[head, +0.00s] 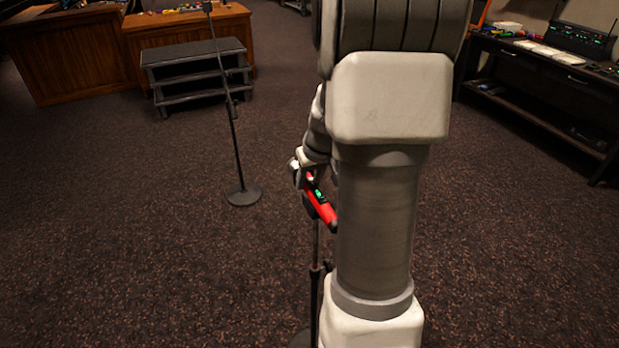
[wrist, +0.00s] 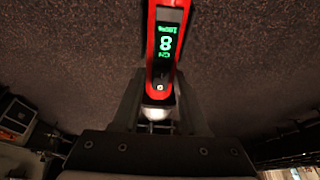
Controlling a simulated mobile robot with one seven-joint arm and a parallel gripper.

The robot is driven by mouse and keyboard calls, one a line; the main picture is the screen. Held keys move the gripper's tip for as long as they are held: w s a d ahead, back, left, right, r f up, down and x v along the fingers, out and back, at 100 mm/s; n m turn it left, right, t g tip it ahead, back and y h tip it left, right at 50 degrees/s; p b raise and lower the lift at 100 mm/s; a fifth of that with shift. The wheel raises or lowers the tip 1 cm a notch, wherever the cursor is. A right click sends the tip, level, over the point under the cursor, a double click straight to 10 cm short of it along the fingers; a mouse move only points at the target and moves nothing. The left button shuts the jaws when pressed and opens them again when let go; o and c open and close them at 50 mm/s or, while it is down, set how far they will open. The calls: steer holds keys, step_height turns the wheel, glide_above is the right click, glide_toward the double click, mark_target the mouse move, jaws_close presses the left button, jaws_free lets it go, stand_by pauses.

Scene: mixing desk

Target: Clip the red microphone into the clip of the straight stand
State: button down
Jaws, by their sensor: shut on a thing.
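The red microphone (head: 326,211) has a green lit display and slants down to the right in the head view. My gripper (head: 307,180) is shut on it near its upper left end. In the wrist view the microphone (wrist: 152,60) runs up from between my gripper fingers (wrist: 160,100), its display facing the camera. A near black stand (head: 315,285) rises upright just below the microphone. A dark piece, perhaps its clip, shows beside the microphone; I cannot tell whether they touch. My arm hides part of this stand and its base.
Another black stand (head: 235,140) with a round base stands farther back left. Behind it are black steps (head: 195,68) and a wooden desk (head: 70,55). A dark equipment table (head: 555,75) is at the right. The carpet between is clear.

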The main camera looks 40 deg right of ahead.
steer(key=shift+p, duration=0.85)
steer(key=shift+r+b, duration=0.15)
steer(key=shift+b, duration=0.25)
stand_by(0.8)
steer(key=shift+f+g+b, duration=0.3)
steer(key=shift+f+b, duration=0.6)
stand_by(0.6)
jaws_free()
stand_by(0.4)
stand_by(0.4)
steer(key=shift+r+p, duration=2.2)
steer(key=shift+r, duration=1.35)
